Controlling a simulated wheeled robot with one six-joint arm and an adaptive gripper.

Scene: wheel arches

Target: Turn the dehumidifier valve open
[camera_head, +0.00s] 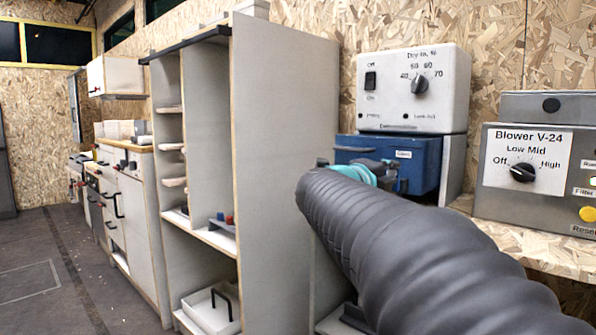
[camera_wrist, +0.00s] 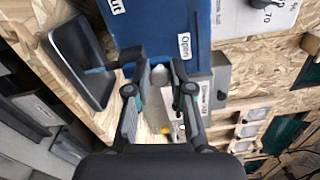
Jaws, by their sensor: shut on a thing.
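The dehumidifier is a blue box (camera_head: 415,175) below a white control panel (camera_head: 450,95), and its blue side also shows at the top of the wrist view (camera_wrist: 165,25). A label reading "Open" is on the blue face in the wrist view, with another label ending in "ut" at its left. My gripper (camera_head: 362,172) is at the left front of the blue box, partly hidden by my grey sleeved arm. In the wrist view my gripper (camera_wrist: 157,70) has its two fingers by the blue face near the "Open" label, shut on the valve, which is mostly hidden by the fingers.
A grey blower box (camera_head: 525,205) with a dial stands at the right on a chipboard shelf (camera_head: 535,248). A tall white shelf unit (camera_head: 285,130) stands close to the left of my arm. Open floor (camera_head: 45,255) lies at the far left.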

